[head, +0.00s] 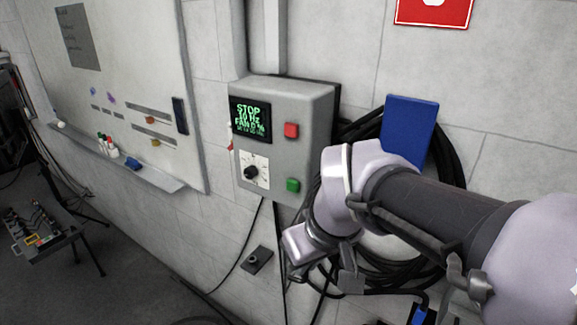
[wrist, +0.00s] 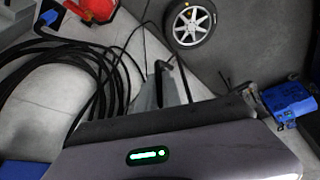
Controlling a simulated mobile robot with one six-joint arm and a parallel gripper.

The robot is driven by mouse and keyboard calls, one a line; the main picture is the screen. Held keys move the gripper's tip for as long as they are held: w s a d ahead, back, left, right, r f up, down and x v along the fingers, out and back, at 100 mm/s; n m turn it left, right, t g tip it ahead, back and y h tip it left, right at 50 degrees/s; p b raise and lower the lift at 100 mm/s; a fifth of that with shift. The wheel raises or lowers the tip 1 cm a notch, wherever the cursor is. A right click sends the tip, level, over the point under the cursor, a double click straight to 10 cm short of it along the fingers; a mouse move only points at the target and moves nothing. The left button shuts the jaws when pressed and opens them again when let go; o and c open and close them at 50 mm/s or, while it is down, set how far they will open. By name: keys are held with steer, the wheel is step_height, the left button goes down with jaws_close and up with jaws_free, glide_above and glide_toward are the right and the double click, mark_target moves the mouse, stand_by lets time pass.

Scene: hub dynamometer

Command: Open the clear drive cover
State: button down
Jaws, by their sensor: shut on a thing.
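My gripper (wrist: 166,76) shows at the upper middle of the wrist view, beyond my wrist housing with its green light. Its grey fingers are seen nearly end-on and are shut on a thin dark piece, mostly hidden by the fingers and wrist. I cannot tell whether this piece belongs to the clear drive cover. I cannot make out the clear cover itself in either view.
The control box has a lit "STOP" display (head: 251,122), a red button (head: 291,130) and a green button (head: 293,185). Coiled black cable (head: 448,150) hangs behind my arm. In the wrist view a spoked wheel (wrist: 191,22) and a blue device (wrist: 288,101) lie beyond.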

steer(key=c, duration=1.5)
jaws_free()
steer(key=shift+w, duration=0.15)
steer(key=p+v, duration=1.3)
steer(key=v, duration=0.4)
steer(key=shift+r, duration=0.2)
